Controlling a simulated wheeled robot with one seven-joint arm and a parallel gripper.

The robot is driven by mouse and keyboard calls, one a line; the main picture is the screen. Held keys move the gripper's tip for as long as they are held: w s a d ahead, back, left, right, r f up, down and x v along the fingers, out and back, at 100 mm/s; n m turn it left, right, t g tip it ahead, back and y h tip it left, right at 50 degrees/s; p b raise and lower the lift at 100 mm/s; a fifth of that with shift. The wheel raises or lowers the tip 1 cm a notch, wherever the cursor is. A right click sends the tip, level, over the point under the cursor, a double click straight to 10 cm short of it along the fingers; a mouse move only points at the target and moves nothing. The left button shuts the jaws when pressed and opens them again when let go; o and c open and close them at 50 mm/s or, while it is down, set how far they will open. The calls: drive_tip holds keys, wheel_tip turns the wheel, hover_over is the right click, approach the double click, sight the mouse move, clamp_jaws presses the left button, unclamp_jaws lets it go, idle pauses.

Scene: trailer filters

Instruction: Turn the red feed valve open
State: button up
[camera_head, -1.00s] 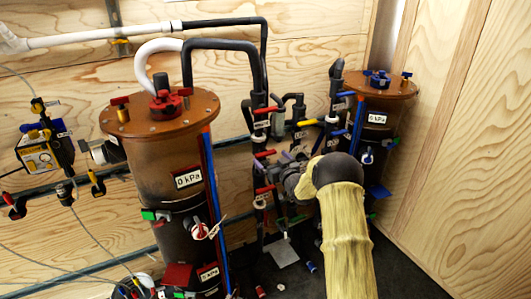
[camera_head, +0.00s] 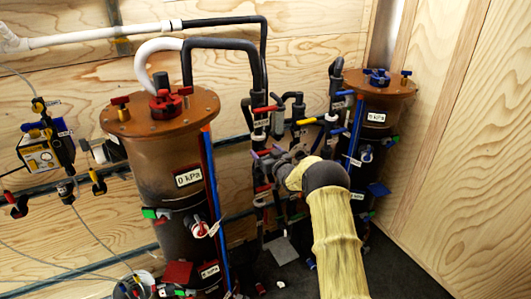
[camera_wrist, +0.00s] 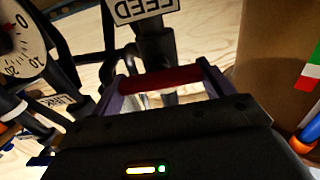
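The red feed valve handle (camera_wrist: 158,79) shows in the wrist view as a red bar below a flipped FEED label (camera_wrist: 145,8) on a dark pipe. My gripper (camera_wrist: 165,67) has its two purple fingers spread wide, one near each end of the red bar. The bar lies between them; I cannot tell whether either finger touches it.
A large brown filter column (camera_head: 150,165) stands to the left and a smaller one (camera_head: 368,100) to the right. Another red handle (camera_head: 265,188) sits below my gripper. A round gauge (camera_wrist: 20,45) and pipes crowd the wrist view's left. Plywood walls enclose the back and right.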

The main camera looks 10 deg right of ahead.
drive_tip(key=shift+c, duration=0.6)
